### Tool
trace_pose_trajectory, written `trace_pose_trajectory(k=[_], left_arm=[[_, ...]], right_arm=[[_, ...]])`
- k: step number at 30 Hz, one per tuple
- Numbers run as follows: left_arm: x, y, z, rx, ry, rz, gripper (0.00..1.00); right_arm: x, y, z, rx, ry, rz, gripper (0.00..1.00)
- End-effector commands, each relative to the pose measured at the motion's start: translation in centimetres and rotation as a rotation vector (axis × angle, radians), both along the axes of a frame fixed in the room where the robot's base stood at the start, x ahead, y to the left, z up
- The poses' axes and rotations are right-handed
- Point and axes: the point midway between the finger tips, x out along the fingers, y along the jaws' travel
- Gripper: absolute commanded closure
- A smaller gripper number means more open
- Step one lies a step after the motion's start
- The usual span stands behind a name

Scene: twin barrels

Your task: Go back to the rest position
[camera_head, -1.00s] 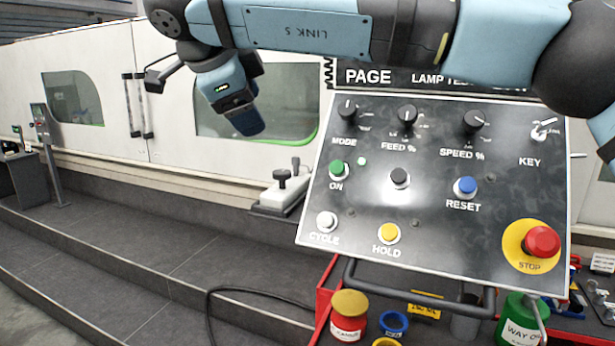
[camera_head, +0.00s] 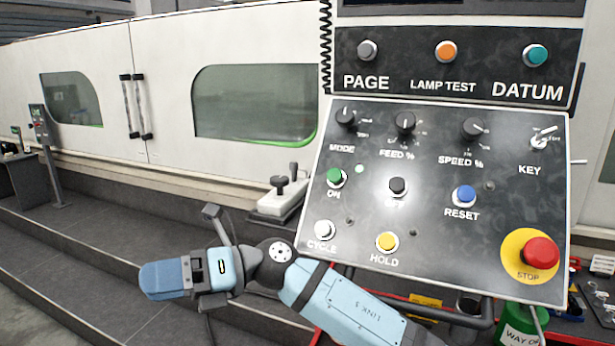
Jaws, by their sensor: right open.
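My right arm comes in from the lower right, below the control panel (camera_head: 430,195). Its right gripper (camera_head: 163,280) is at the lower left of the head view, in front of the dark steps. It points left and is seen from the side, with its blue fingers overlapping. The gripper is open, nothing shows in it, and it is apart from the panel. My left gripper is not in view.
The panel has a red stop button (camera_head: 540,252), a yellow hold button (camera_head: 387,241) and several knobs. A white joystick box (camera_head: 282,203) stands left of it. A red tool cart with a green can (camera_head: 518,326) is below. The steps (camera_head: 80,235) at left are clear.

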Motion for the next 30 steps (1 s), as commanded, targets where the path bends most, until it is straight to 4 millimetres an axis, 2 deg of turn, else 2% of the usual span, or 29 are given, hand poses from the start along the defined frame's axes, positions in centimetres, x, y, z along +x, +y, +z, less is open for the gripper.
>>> trace_pose_trajectory(k=[1, 5, 8, 11, 14, 17, 20, 23, 27, 30], left_arm=[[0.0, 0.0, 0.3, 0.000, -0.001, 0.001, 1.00], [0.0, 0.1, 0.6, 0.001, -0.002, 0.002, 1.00], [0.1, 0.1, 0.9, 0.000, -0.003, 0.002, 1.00], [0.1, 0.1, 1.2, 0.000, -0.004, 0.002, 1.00], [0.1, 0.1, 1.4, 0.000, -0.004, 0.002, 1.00], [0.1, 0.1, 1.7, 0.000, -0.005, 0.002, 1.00], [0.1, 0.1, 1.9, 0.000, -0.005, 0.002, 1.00], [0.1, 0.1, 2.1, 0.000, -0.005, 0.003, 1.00], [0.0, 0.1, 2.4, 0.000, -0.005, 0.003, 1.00], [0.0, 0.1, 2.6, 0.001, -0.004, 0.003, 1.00]], right_arm=[[0.4, -0.9, -0.5, 0.061, 0.125, -0.040, 0.31], [2.3, -3.8, -1.9, 0.207, 0.431, -0.153, 0.31], [4.0, -6.6, -4.0, 0.303, 0.670, -0.246, 0.31], [5.4, -9.8, -7.1, 0.389, 0.907, -0.345, 0.31], [6.4, -13.4, -11.2, 0.466, 1.142, -0.450, 0.31], [6.5, -17.2, -15.9, 0.532, 1.376, -0.557, 0.31], [5.6, -21.2, -21.2, 0.590, 1.605, -0.670, 0.31], [3.6, -25.2, -26.7, 0.640, 1.830, -0.786, 0.31], [-1.4, -30.7, -34.2, 0.698, 2.135, -0.953, 0.31], [-5.7, -34.0, -38.5, 0.727, 2.326, -1.064, 0.31]])
